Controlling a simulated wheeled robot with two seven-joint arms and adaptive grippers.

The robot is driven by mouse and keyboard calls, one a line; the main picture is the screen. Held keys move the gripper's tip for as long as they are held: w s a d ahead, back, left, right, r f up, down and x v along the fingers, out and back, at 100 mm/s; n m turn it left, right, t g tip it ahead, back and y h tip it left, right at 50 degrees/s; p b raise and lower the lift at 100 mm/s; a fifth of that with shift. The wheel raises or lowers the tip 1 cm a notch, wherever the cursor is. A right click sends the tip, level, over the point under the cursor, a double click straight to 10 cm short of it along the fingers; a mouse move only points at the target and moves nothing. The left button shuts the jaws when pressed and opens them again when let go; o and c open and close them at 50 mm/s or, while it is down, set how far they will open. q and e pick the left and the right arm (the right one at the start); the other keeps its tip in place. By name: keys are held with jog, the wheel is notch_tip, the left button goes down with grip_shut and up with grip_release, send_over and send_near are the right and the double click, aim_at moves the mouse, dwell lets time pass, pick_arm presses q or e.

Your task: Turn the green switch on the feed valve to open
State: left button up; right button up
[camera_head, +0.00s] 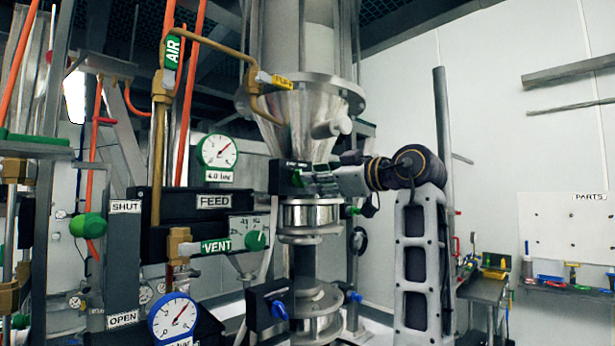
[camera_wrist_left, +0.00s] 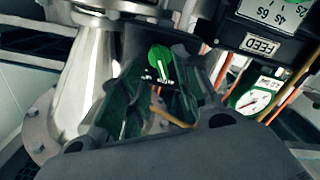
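The green switch (camera_wrist_left: 161,62) is a round green knob with a pale line across it, on a dark housing. In the head view its black valve box (camera_head: 283,172) sits under the steel cone, and a bit of green shows at the gripper's tip. My left gripper (camera_head: 312,181) reaches this box from the right. In the left wrist view, its dark fingers (camera_wrist_left: 160,88) stand apart with the switch visible between their tips. I cannot tell whether they touch it. My right gripper is not in view.
A lower black box with a blue knob (camera_head: 279,309) is below. Pipes crowd the left. A tool bench (camera_head: 484,285) stands far right.

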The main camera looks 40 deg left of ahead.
aim_at(300, 179)
pick_arm(q)
jog(key=a, duration=0.4)
jog(key=shift+w+p, duration=0.2)
jog(key=shift+p, duration=0.15)
grip_shut()
